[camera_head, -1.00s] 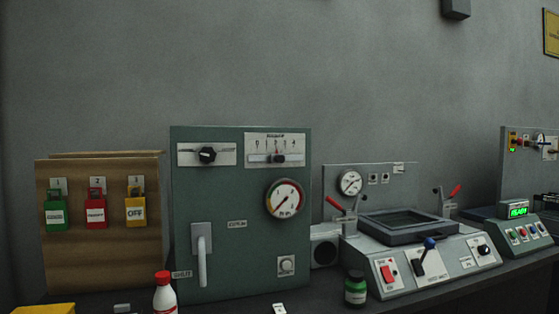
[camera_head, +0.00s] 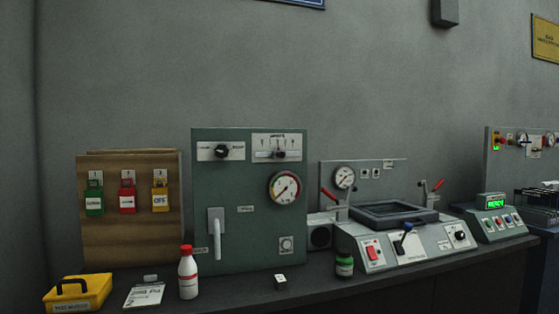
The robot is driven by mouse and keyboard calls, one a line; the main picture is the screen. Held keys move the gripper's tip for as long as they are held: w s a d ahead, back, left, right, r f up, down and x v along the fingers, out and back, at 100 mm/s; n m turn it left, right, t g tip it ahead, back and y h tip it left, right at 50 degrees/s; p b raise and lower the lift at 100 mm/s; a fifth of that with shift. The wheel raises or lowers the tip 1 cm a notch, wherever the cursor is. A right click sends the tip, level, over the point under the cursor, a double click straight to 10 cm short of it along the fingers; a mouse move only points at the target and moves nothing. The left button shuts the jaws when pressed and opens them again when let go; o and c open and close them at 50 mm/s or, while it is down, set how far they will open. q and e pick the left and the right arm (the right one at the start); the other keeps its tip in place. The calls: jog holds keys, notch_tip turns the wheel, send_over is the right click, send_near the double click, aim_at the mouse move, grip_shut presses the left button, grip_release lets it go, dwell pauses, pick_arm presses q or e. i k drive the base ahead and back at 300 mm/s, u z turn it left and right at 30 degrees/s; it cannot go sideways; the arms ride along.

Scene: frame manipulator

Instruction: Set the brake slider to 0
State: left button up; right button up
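The slider (camera_head: 279,154) is a dark knob on a horizontal track in a white scale plate (camera_head: 278,146), at the upper right of the green panel (camera_head: 250,232). The knob stands near the middle of its track. The plate's lettering and numbers are too small to read, so I cannot tell its value or confirm that it is the brake slider. Neither of my grippers shows in the head view.
The green panel also bears a dark rotary knob (camera_head: 221,152), a round gauge (camera_head: 285,187) and a white lever handle (camera_head: 216,233). A red-capped bottle (camera_head: 188,275) and a green jar (camera_head: 344,266) stand in front. A yellow box (camera_head: 79,293) sits at left.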

aim_at(278, 154)
jog(key=z, duration=0.05)
jog(key=k, duration=0.6)
jog(key=u, duration=1.15)
jog(key=i, duration=1.5)
jog(key=z, duration=0.55)
